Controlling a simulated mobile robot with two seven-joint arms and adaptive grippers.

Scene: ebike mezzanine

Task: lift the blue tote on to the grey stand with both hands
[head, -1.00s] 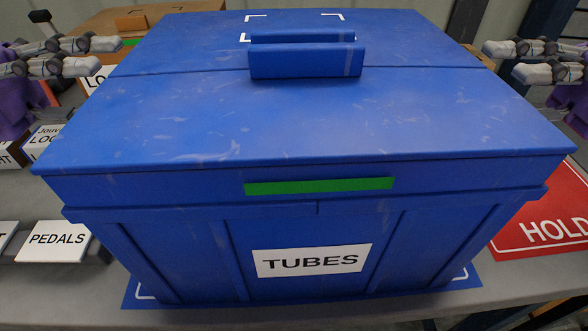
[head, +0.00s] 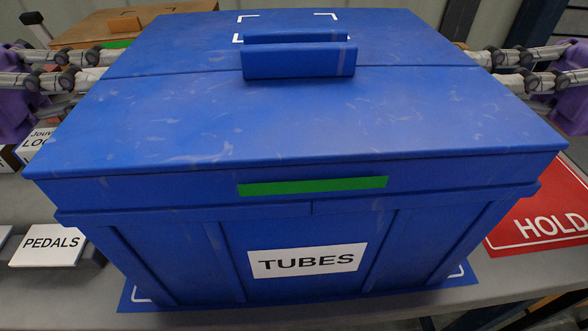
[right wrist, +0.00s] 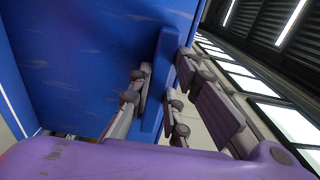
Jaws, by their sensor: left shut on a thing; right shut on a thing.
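The blue tote (head: 400,130), with its lid on and a white TUBES label, fills the middle of the head view. It sits level on a blue mat (head: 125,300) on a grey bench. My left gripper (head: 92,67) is at the tote's left side, shut on it; its fingertips are partly hidden by the lid. My right gripper (head: 500,72) is at the right side. In the right wrist view, the right gripper's fingers (right wrist: 158,98) close on a blue ledge of the tote (right wrist: 80,60). I cannot make out the grey stand.
A red HOLD mat (head: 545,215) lies to the right of the tote. A PEDALS label (head: 50,245) and small labelled boxes (head: 38,145) are on the left. A brown box (head: 120,25) stands behind at the left. The tote hides the bench behind it.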

